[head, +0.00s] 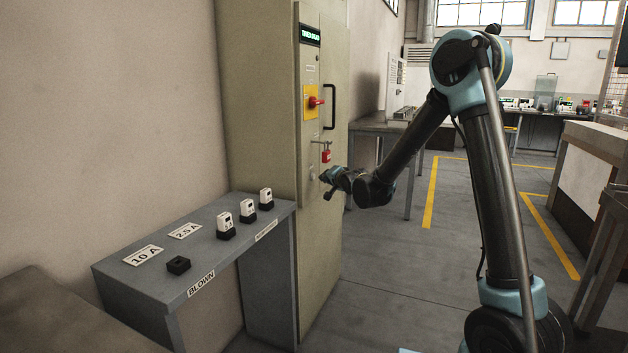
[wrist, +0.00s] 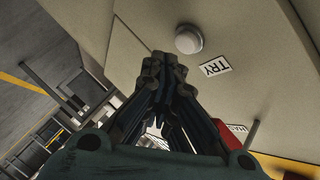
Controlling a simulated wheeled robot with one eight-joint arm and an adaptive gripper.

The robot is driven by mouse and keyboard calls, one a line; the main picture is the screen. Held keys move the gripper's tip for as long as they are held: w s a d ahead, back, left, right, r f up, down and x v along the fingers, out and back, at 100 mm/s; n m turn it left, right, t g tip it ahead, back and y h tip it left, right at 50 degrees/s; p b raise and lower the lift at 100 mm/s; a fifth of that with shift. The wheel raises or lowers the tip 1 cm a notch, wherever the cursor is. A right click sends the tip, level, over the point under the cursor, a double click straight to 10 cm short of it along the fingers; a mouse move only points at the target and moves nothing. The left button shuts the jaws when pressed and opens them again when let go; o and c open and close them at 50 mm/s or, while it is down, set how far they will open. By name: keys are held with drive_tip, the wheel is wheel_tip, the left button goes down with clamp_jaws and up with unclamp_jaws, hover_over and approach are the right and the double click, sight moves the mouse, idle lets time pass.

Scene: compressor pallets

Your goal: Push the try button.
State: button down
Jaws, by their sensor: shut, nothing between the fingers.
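The try button is a round white button (wrist: 189,40) on the beige cabinet face in the wrist view, beside a white label reading TRY (wrist: 215,66). My gripper (wrist: 165,62) is shut and empty. Its fingertips appear just below and left of the button in that view, and I cannot tell whether they touch the panel. In the head view my gripper (head: 326,184) is at the front of the tall cabinet (head: 264,130), below the red padlock (head: 326,156). The button is hard to make out there.
A red and yellow switch (head: 313,102) and a black handle (head: 330,107) are higher on the cabinet. A grey bench (head: 210,258) at left holds several small black and white blocks. A grey table (head: 385,126) stands behind. Open floor lies right of the cabinet.

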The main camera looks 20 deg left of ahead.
drive_tip(key=shift+s+d, duration=0.15)
drive_tip(key=shift+d, duration=1.3)
drive_tip(key=shift+s+d, duration=0.1)
drive_tip(key=shift+d, duration=1.35)
drive_tip(key=shift+d, duration=0.1)
drive_tip(key=s+d+n+g+h, duration=0.1)
drive_tip(key=s+d+g+h, duration=0.15)
drive_tip(key=s+d, duration=0.75)
drive_tip(key=s+d+n+g+h, duration=0.15)
drive_tip(key=d+h, duration=0.25)
drive_tip(key=d, duration=1.5)
drive_tip(key=s+d+f+g+h, duration=0.1)
drive_tip(key=s+d+f, duration=0.2)
drive_tip(key=s+d, duration=0.3)
drive_tip(key=s+d+f+g+h, duration=0.1)
drive_tip(key=s+d+f, duration=0.3)
drive_tip(key=s, duration=1)
drive_tip(key=s+d+f+n+g+h, duration=0.1)
drive_tip(key=s+d+f+g, duration=0.2)
drive_tip(key=s+d, duration=0.6)
drive_tip(key=shift+s+d+f+h, duration=0.3)
drive_tip(key=shift+s+d+h, duration=0.1)
drive_tip(key=shift+s, duration=0.2)
